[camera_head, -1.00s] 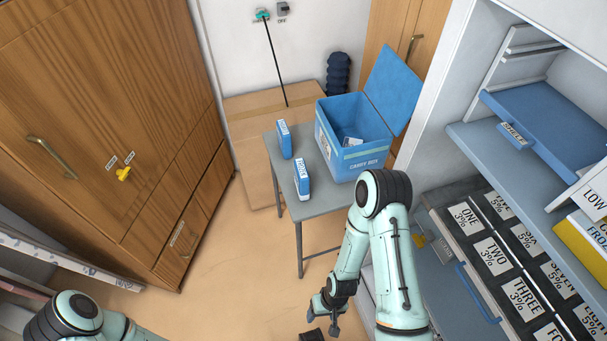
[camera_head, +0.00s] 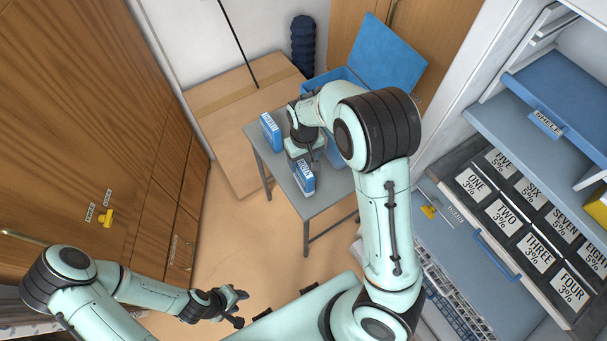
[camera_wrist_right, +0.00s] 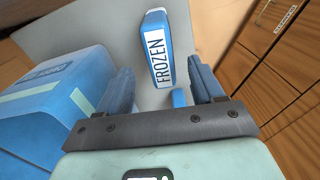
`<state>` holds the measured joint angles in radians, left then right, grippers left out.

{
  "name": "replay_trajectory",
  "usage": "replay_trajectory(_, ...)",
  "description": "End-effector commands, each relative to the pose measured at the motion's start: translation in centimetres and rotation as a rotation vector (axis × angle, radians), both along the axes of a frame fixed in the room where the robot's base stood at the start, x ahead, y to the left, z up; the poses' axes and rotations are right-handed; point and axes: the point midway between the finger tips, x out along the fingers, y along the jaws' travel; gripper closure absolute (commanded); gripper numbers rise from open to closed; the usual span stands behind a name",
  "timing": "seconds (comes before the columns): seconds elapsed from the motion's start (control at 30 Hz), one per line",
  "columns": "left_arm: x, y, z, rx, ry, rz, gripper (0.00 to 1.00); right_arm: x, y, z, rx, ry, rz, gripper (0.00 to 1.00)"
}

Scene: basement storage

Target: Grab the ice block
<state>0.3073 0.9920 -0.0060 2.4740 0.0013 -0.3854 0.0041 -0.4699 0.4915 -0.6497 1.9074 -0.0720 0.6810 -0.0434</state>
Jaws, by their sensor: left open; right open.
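A blue block with a white label (camera_head: 304,178) stands at the near edge of the grey table. In the right wrist view a blue block labelled FROZEN (camera_wrist_right: 158,50) stands ahead of the fingers. A second blue block with a white label (camera_head: 271,131) stands further left and back on the table. My right gripper (camera_head: 308,160) is open above the table, between the two blocks in the picture. In the right wrist view a small blue piece (camera_wrist_right: 180,98) shows between the fingers, mostly hidden. My left gripper (camera_head: 240,305) is open and empty, low in front of the table.
The open blue carry box (camera_wrist_right: 50,110) stands on the table (camera_head: 330,198) beside my right gripper; my arm hides most of it in the head view. A cardboard box (camera_head: 225,110) stands behind. Wooden cabinets are left, shelves and labelled drawers right.

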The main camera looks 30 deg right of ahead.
Motion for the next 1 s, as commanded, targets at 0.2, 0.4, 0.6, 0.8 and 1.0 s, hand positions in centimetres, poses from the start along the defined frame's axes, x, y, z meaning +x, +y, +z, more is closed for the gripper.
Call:
replay_trajectory(0.2,-0.4,0.0,-0.5,0.0,0.004,0.001,0.57,0.0,0.0,-3.4,-0.001,0.002,0.001,0.33)
replay_trajectory(0.4,-0.3,0.0,-0.5,0.0,0.003,0.0,0.57,-0.1,0.0,-4.7,-0.001,0.002,-0.001,0.33)
replay_trajectory(0.6,-0.4,0.0,-0.5,0.0,0.003,0.0,0.57,-0.2,-0.1,-7.8,-0.001,0.003,0.0,0.33)
replay_trajectory(0.8,-0.4,0.0,-0.6,0.001,0.005,0.0,0.57,-0.1,-0.1,-9.0,0.0,0.0,0.0,0.33)
replay_trajectory(1.0,-0.4,0.0,-0.6,0.001,0.005,0.0,0.57,-0.1,-0.1,-9.0,0.0,-0.001,0.0,0.43)
